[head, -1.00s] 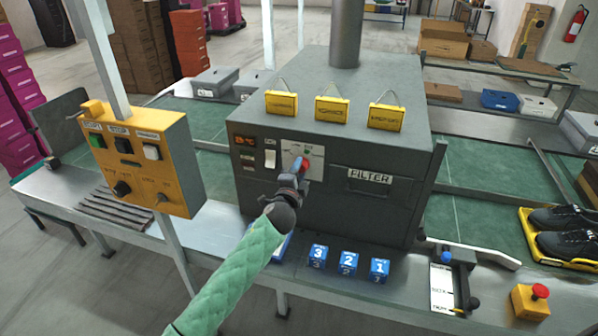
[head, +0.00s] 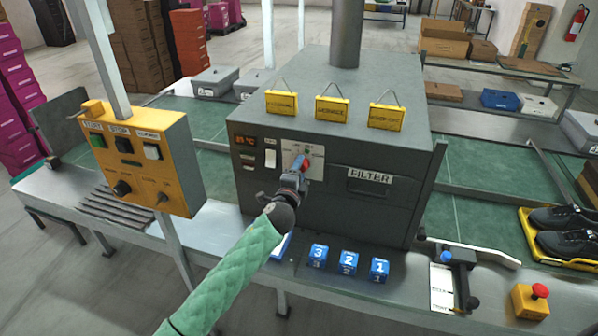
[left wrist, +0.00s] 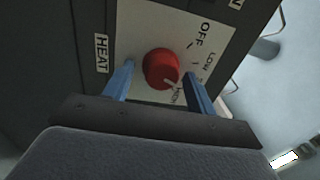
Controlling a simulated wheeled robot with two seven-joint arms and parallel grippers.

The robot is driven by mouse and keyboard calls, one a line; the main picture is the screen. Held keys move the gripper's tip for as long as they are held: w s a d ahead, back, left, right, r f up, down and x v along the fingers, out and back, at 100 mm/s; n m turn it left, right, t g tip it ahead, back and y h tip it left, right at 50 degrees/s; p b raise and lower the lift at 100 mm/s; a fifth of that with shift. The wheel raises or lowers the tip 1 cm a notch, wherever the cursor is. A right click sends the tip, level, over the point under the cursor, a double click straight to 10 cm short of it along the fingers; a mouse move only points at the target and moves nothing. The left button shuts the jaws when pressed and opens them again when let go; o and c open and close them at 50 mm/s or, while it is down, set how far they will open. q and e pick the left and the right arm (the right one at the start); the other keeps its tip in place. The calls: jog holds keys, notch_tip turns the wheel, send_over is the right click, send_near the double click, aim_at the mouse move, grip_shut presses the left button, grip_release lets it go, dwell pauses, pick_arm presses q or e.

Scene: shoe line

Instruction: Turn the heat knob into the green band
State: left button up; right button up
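The red heat knob (left wrist: 160,68) sits on a white dial plate (left wrist: 205,55) beside a HEAT label; OFF, LOW and further partly hidden marks are printed around it. A pale pointer line on the knob aims to the lower right in the left wrist view. My left gripper (left wrist: 158,78) is open, one blue finger on each side of the knob with gaps visible. In the head view my left gripper (head: 300,164) is at the dial plate on the grey oven front (head: 330,195) and mostly covers the knob. A bit of green shows on the plate, but the band's extent is unclear.
A white rocker switch (head: 270,158) and a lit red display (head: 245,141) are left of the dial. A FILTER drawer (head: 369,177) is to its right. Blue numbered blocks (head: 348,262) stand below on the bench. A yellow control box (head: 145,165) stands at left.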

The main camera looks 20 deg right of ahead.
pick_arm(q)
jog(key=b+v, duration=0.3)
jog(key=v, duration=0.4)
jog(key=shift+s+a, duration=0.25)
jog(key=shift+s, duration=0.05)
pick_arm(e)
notch_tip(320, 180, up, 6)
jog(key=w+a, duration=0.1)
jog(key=a, duration=0.1)
jog(key=shift+w+f, duration=0.15)
jog(key=shift+w, duration=0.25)
